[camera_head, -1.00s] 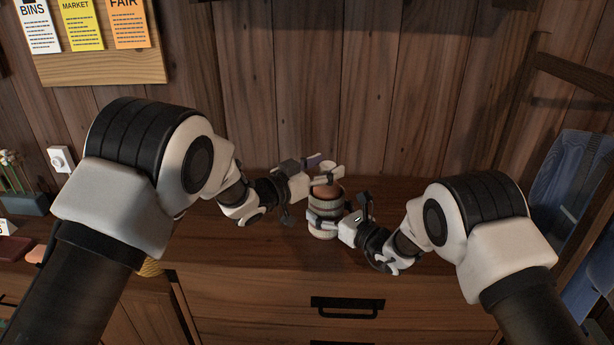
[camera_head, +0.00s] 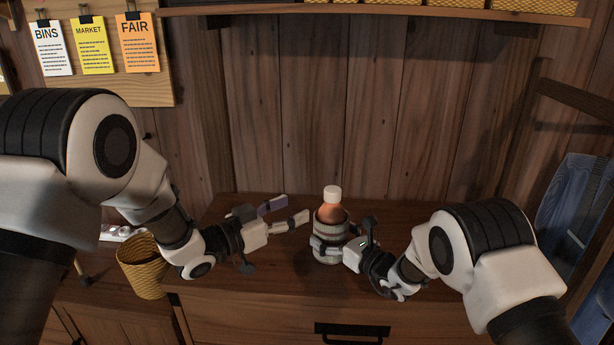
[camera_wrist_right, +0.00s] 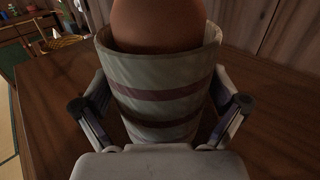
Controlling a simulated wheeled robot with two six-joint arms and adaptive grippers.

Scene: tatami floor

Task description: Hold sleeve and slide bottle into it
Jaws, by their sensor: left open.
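The bottle (camera_head: 331,211), orange-brown with a white cap, stands upright inside the striped grey sleeve (camera_head: 331,228); its shoulder and cap show above the rim. The sleeve stands on the wooden cabinet top. My right gripper (camera_head: 325,246) is shut around the sleeve from the front right. In the right wrist view the sleeve (camera_wrist_right: 160,90) sits between both fingers, with the bottle (camera_wrist_right: 158,25) in its mouth. My left gripper (camera_head: 290,212) is open and empty, to the left of the sleeve and apart from it. The bottle's lower part is hidden in the sleeve.
The cabinet top (camera_head: 285,275) has free room around the sleeve. A yellow woven basket (camera_head: 142,268) stands lower at the left. A wooden wall (camera_head: 310,120) is behind, and a dark wooden frame with blue cloth (camera_head: 575,205) stands at the right.

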